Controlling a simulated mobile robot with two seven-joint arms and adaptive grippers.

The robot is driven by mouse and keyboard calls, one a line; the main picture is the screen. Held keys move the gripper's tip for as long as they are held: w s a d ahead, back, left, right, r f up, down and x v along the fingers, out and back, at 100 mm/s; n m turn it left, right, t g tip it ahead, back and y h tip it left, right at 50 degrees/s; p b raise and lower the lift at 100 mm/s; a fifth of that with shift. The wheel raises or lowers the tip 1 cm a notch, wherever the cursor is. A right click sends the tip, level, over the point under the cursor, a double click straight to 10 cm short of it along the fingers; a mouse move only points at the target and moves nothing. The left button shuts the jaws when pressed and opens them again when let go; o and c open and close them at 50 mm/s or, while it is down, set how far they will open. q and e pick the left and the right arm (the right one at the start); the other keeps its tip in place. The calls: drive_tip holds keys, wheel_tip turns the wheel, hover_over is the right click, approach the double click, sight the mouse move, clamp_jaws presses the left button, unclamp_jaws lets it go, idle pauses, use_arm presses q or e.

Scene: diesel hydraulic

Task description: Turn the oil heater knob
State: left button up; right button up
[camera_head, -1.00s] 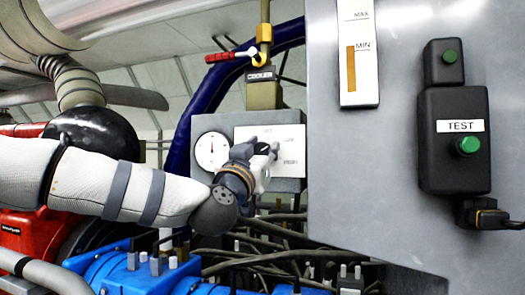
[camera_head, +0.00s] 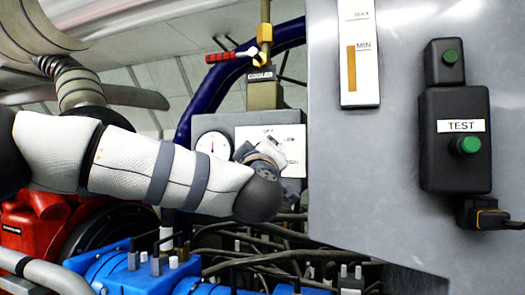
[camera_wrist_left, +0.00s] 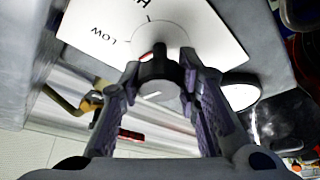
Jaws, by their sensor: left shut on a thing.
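The oil heater knob (camera_wrist_left: 158,78) is dark and round with a white mark on its face, seen in the left wrist view. It stands on a white dial plate (camera_wrist_left: 108,28) lettered LOW and H, which looks steeply tilted there. My left gripper (camera_wrist_left: 159,84) is shut on the knob, one finger on each side. In the head view, my left gripper (camera_head: 270,152) is in front of the grey control box (camera_head: 228,128) and hides the knob and part of the dial plate (camera_head: 294,133). My right gripper is in neither view.
A round gauge (camera_head: 213,146) sits left of the plate. A large grey panel (camera_head: 375,180) with a TEST button box (camera_head: 454,170) stands close on the right. Blue machinery (camera_head: 120,270) and dark hoses (camera_head: 245,262) lie below. A yellow valve with red handle (camera_head: 232,56) is above.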

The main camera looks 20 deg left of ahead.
use_arm(q)
drive_tip(key=shift+n+g+y, duration=0.4)
drive_tip(key=shift+n+g, duration=0.1)
drive_tip(key=shift+n, duration=1.2)
drive_tip(key=o, duration=1.2)
drive_tip(key=v, duration=1.2)
